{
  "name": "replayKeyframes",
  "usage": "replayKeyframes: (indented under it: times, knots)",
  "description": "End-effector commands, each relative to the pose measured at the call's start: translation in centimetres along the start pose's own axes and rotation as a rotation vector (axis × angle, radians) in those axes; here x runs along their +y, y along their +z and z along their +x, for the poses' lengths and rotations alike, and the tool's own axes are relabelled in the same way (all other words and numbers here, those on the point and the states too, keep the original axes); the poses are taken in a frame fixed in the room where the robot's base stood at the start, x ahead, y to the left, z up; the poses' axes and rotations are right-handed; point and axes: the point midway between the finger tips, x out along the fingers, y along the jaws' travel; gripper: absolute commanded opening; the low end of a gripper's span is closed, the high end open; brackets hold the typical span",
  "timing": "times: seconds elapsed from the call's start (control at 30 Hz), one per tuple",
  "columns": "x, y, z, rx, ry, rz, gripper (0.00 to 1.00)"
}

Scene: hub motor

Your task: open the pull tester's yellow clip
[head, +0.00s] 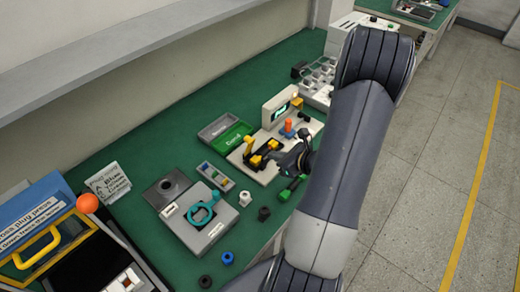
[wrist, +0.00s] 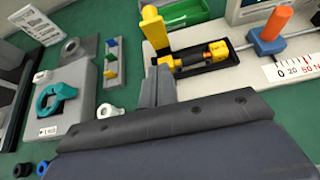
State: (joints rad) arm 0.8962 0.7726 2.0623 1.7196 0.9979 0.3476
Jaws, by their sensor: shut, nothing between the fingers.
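The pull tester (head: 287,157) is a pale board on the green bench, with a ruler scale at its right end in the wrist view (wrist: 285,72). Its yellow clip (wrist: 154,27) shows as a raised yellow lever at the left end of a black bed; it also shows in the head view (head: 249,144). Smaller yellow blocks sit in the bed, with a dark and orange piece between them. My gripper (wrist: 158,80) is shut and empty, its fingertips just in front of the clip's left end. I cannot tell whether they touch it. In the head view my gripper (head: 284,160) is partly hidden.
An orange post on a blue slider (wrist: 268,40) stands on the tester's right. A green bin (head: 233,137) lies behind. A grey fixture with a teal ring (wrist: 56,95) and a small parts tray (wrist: 112,62) stand to the left. Loose nuts lie on the bench.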

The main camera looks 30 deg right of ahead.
Motion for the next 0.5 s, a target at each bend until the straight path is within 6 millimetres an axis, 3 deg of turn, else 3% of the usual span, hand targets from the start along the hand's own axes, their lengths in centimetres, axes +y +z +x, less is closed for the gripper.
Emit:
replayKeyframes:
  times: [0.17, 0.23, 0.5]
  knots:
    - [0.2, -0.2, 3.6, 0.0, 0.005, -0.003, 0.0]
    - [0.1, 1.2, 4.0, -0.001, 0.004, -0.004, 0.0]
    - [0.1, 2.8, 5.8, 0.0, 0.002, -0.002, 0.0]
